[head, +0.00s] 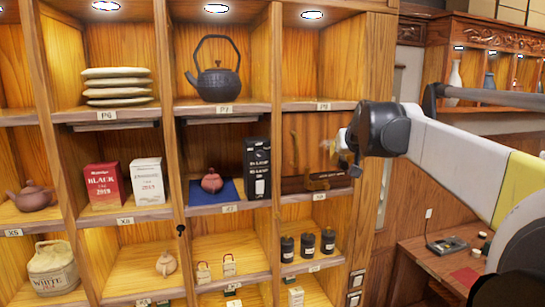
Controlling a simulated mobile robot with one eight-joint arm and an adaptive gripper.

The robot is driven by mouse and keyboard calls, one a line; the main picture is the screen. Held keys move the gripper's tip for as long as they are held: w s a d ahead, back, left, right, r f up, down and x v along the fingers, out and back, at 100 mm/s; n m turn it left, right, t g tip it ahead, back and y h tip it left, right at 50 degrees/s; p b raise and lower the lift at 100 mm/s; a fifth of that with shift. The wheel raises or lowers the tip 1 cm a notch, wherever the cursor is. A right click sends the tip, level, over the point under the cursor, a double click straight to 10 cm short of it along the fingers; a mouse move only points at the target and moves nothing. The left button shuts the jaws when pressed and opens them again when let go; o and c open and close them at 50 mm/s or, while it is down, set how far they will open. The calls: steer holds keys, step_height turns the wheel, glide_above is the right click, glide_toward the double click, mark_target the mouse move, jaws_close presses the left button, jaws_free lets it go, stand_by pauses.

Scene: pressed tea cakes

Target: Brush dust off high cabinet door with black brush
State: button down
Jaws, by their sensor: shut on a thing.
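The high cabinet door (309,132) is a brown wooden panel in the right column of the shelf wall, below the top shelf, with a vertical handle near its left side. My gripper (346,156) is in front of the door's right edge, its fingers pointing left. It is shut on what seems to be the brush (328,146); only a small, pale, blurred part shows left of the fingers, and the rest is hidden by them. I cannot tell whether the brush touches the door.
A black kettle (216,76) stands on the top shelf, left of the door. A black box (257,168) and a reddish teapot (211,181) stand in the neighbouring compartment. Black canisters (307,245) stand below. A side table (440,258) is at lower right.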

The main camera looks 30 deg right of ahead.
steer(key=a, duration=0.2)
steer(key=w+a, duration=0.1)
steer(key=a, duration=0.2)
steer(key=shift+w+a, duration=0.15)
steer(key=shift+a, duration=0.1)
stand_by(0.4)
steer(key=shift+s+a+p, duration=0.15)
steer(key=shift+s+a, duration=0.1)
steer(key=shift+s, duration=0.7)
steer(key=shift+s+a+p, duration=0.1)
steer(key=shift+s+a, duration=0.1)
steer(key=shift+s, duration=0.8)
steer(key=shift+s+a+p, duration=0.15)
steer(key=shift+s+a, duration=0.1)
steer(key=shift+s, duration=0.7)
steer(key=shift+s, duration=0.1)
steer(key=s, duration=0.2)
steer(key=shift+s+a, duration=0.35)
steer(key=shift+w, duration=0.1)
